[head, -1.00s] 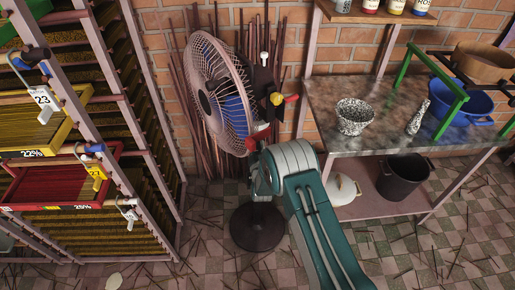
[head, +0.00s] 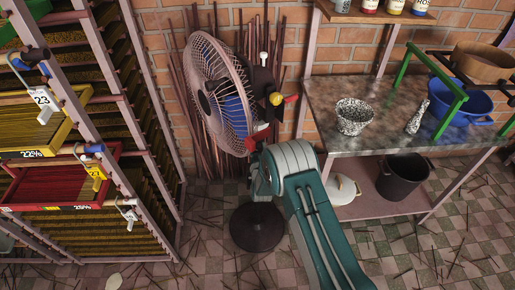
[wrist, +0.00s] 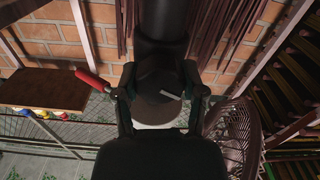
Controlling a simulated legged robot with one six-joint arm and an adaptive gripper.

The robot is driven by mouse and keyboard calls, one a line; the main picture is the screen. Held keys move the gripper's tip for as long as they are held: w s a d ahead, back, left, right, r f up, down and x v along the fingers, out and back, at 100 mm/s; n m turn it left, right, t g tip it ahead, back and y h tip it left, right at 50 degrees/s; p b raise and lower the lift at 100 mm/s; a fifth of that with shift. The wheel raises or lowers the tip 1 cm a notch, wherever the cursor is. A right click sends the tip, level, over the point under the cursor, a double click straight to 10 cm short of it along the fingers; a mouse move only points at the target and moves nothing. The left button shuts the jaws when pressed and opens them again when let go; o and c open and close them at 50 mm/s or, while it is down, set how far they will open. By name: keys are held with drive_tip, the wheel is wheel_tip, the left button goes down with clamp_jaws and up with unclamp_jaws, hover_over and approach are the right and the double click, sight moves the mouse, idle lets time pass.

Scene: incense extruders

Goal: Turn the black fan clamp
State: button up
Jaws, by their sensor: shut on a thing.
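The fan (head: 222,95) stands upright with a round pinkish cage, a blue centre and a dark round base (head: 257,228). In the wrist view, the black fan clamp (wrist: 158,108) is a dark, rounded part with a small grey bar, below a thick black post (wrist: 162,22). My gripper (wrist: 162,95) has one finger on each side of the clamp and is shut on it. A red handle (wrist: 92,80) sticks out to the left. In the head view, my arm hides most of the gripper and clamp, with a small red part beside them.
A drying rack with yellow (head: 35,128) and red (head: 60,180) trays stands at the left. A metal-topped table (head: 385,130) with a speckled pot (head: 354,116) and a blue basin (head: 460,103) stands at the right. Thin sticks lie on the checkered floor.

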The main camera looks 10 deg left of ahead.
drive_tip(key=m, duration=0.6)
drive_tip(key=shift+f, duration=0.1)
drive_tip(key=m, duration=0.5)
drive_tip(key=shift+m, duration=0.4)
drive_tip(key=shift+d+f, duration=0.1)
drive_tip(key=o, duration=1.2)
drive_tip(key=shift+c, duration=0.2)
